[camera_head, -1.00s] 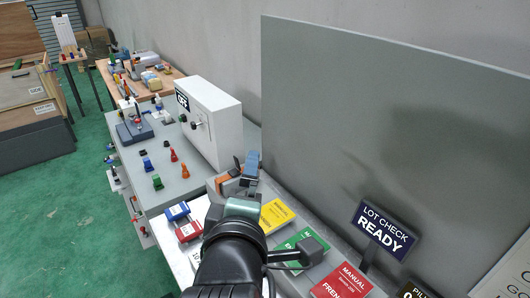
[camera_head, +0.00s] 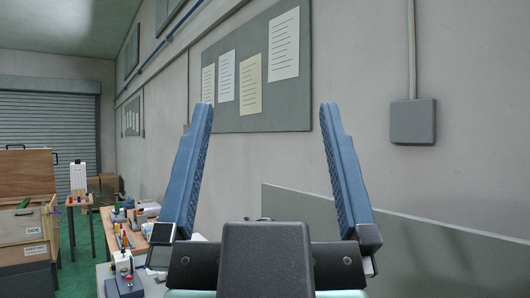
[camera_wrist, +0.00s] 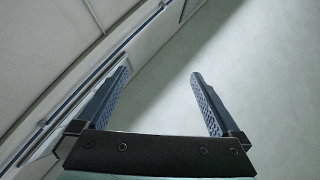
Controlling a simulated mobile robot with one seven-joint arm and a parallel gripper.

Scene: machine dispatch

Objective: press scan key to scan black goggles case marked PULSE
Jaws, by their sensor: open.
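My gripper (camera_head: 266,106) is raised close in front of the head camera, its two blue ridged fingers spread wide with nothing between them. I see neither the scan key nor the black goggles case marked PULSE in the current views. The gripper body hides part of the lower middle of the head view.
A notice board (camera_head: 258,110) with several papers hangs on the wall, beside a grey wall box (camera_head: 413,122). The top of a grey panel (camera_head: 430,245) is at lower right. A cluttered wooden table (camera_head: 137,240) and wooden crates (camera_head: 25,228) stand at the left.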

